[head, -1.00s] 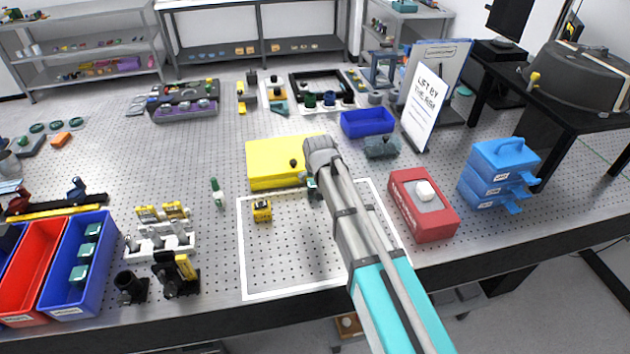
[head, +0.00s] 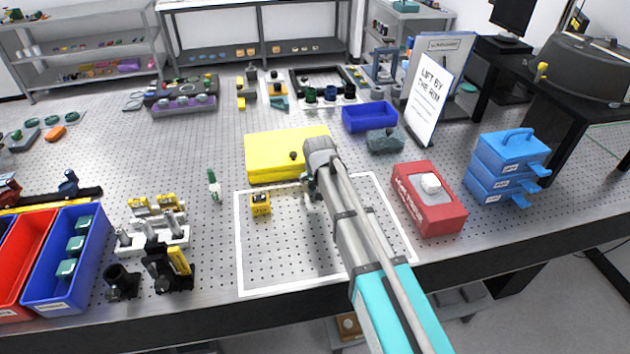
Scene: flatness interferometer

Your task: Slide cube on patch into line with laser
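A small yellow cube mount (head: 260,204) with a dark face stands in the upper left of the white-outlined patch (head: 240,262) on the perforated bench. My gripper (head: 311,192) is at the patch's back edge, to the right of the cube and apart from it. My own wrist and arm cover much of the gripper, so I cannot tell how far its fingers are open. A large yellow box (head: 270,150) with a black knob lies just behind the patch. I cannot pick out a laser or its beam with certainty.
A red box (head: 425,212) with a white knob stands right of the patch. A small green-and-white post (head: 214,185) and optic mounts (head: 155,232) stand left of it. A blue tray (head: 368,117) and a sign (head: 428,98) are behind. The patch's front is clear.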

